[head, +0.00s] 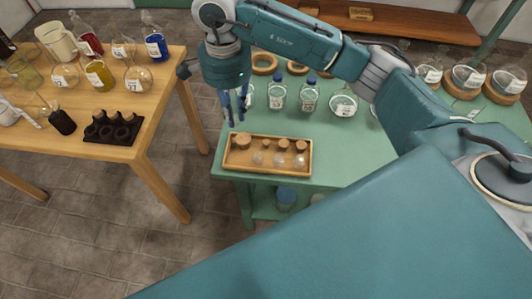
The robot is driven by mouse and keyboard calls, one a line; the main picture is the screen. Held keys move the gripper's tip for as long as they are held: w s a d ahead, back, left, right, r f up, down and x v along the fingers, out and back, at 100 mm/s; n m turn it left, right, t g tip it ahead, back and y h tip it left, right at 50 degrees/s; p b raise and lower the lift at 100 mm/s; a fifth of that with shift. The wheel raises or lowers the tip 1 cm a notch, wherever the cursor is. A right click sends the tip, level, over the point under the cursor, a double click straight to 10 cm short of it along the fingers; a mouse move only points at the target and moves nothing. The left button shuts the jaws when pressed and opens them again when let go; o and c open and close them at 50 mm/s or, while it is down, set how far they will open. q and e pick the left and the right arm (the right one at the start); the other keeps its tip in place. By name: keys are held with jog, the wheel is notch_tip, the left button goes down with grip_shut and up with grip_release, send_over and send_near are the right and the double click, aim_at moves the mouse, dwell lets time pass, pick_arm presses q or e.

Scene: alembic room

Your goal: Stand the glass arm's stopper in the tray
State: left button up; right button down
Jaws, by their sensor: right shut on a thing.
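The wooden tray (310,168) lies on the green table in the head view. It holds a larger brown cork stopper (242,141) at its left end and several smaller corks, with small clear glass pieces (279,159) in front. My right gripper (236,116) points down just above and behind the tray's left end. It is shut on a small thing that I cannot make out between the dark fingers. I cannot tell which stopper is the glass arm's. My left gripper is out of view.
Labelled bottles (309,98), cork rings (265,65) and glass dishes (343,104) stand behind the tray. A wooden table (165,105) with flasks and a dark rack (110,133) stands left, across a gap. The green table's (350,160) surface right of the tray is clear.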

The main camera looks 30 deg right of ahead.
jog(key=shift+w+a+r+m, duration=0.2)
jog(key=shift+r+m, duration=0.4)
jog(key=shift+w+a+r+m, duration=0.15)
jog(key=shift+r+m, duration=0.4)
jog(key=shift+m, duration=0.05)
jog(key=shift+f, duration=0.2)
jog(key=shift+m, duration=0.3)
notch_tip(320, 180, down, 19)
jog(key=p, duration=0.5)
jog(key=shift+w+a+r, duration=0.1)
jog(key=shift+r, duration=0.1)
jog(key=shift+f, duration=0.35)
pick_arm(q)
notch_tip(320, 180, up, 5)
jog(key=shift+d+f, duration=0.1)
